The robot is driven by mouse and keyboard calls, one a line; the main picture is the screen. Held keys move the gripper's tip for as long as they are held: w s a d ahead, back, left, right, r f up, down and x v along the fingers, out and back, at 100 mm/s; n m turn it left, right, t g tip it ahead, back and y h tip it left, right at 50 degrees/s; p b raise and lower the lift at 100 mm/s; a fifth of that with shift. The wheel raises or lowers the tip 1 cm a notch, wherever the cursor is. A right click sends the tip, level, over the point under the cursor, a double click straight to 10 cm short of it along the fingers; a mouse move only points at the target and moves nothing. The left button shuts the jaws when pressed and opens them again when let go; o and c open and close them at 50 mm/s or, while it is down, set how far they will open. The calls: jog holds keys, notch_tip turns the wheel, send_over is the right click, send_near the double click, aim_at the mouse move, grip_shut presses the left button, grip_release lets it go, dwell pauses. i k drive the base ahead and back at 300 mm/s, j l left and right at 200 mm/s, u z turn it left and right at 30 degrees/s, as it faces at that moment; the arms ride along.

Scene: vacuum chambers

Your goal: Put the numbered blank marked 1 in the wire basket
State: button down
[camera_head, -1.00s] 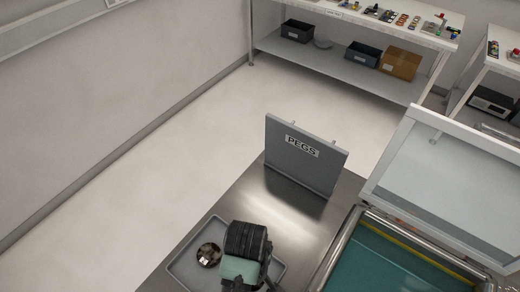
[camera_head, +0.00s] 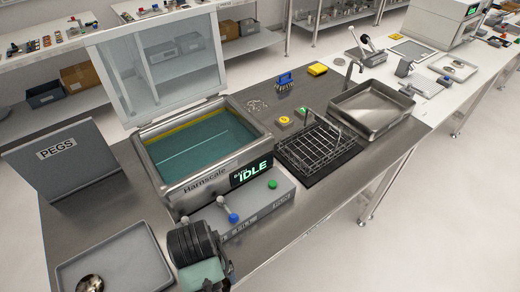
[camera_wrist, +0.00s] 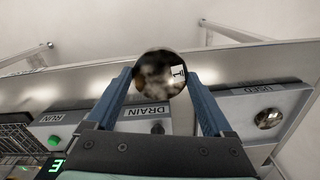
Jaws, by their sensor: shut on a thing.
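My gripper (camera_wrist: 160,80) is shut on a round, shiny metal blank (camera_wrist: 155,72) with a white label marked 1, in the wrist view. The blank sits between the two blue fingers, apart from any surface as far as I can see. In the head view my arm's end is at the bottom, between the grey tray and the bath; the fingertips and held blank are hidden there. The wire basket (camera_head: 310,150) stands empty on a dark mat right of the bath. Its edge shows at the far left of the wrist view (camera_wrist: 14,134).
A grey tray (camera_head: 140,247) with another round metal piece (camera_head: 90,283) is at lower left. The Harnscale bath (camera_head: 200,145) has a raised lid (camera_head: 160,65) and a control box with levers in front. A metal sink (camera_head: 370,110) stands beyond the basket. A PEGS panel (camera_head: 65,160) stands upright.

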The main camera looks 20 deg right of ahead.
aim_at(307, 154)
jog(key=z, duration=1)
jog(key=i+l, duration=0.15)
jog(key=i, duration=0.25)
jog(key=i+l+z, duration=0.1)
jog(key=i, duration=0.3)
jog(key=i+l+z, duration=0.1)
jog(key=i, duration=0.25)
jog(key=l, duration=0.1)
